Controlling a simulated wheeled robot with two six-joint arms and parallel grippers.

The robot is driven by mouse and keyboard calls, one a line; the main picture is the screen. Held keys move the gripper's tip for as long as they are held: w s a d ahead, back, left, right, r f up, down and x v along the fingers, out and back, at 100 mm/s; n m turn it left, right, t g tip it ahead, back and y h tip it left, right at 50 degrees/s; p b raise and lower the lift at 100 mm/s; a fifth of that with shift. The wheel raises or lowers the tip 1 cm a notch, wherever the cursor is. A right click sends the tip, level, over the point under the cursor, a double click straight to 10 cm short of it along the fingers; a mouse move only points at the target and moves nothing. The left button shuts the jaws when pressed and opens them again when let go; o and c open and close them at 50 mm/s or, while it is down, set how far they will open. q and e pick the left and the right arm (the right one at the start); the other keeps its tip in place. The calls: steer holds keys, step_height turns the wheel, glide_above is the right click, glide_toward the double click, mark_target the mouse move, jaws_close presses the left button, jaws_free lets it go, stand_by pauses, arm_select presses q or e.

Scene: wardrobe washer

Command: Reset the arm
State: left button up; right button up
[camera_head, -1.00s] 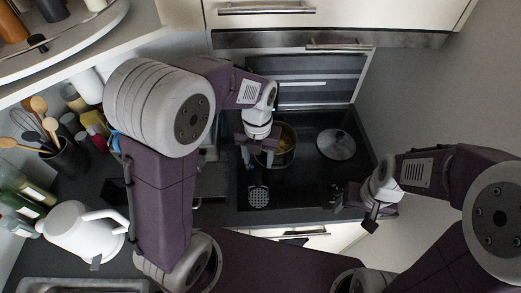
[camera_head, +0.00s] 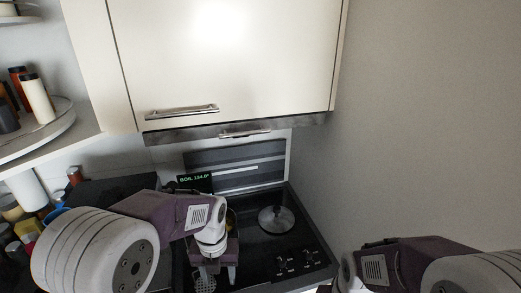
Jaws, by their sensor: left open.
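My left arm comes in from the lower left, and its gripper (camera_head: 217,272) hangs over the left part of the black cooktop (camera_head: 262,250). The left gripper is open, its two fingers apart and pointing down, with nothing seen between them. A pot (camera_head: 231,219) stands behind it, mostly hidden by the wrist. My right arm shows at the lower right edge; its gripper is out of the picture.
A round lid (camera_head: 276,219) lies on the cooktop's right side. A cream cabinet (camera_head: 228,60) hangs above. Corner shelves with bottles (camera_head: 36,97) stand at left. A grey wall bounds the right.

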arm_select(q)
steer(key=s+a+f+m+b, duration=0.2)
steer(key=f+m, duration=0.2)
steer(key=m, duration=0.8)
steer(key=s+a+f+m+b, duration=0.3)
steer(key=f+m, duration=0.1)
steer(key=m, duration=0.8)
steer(key=s+a+f+m+t+b, duration=0.1)
steer(key=s+a+f+m+b, duration=0.1)
steer(key=m, duration=1)
step_height(320, 180, down, 2)
steer(key=shift+s+a+f, duration=0.15)
steer(key=shift+s+a, duration=0.05)
steer(key=shift+s, duration=0.25)
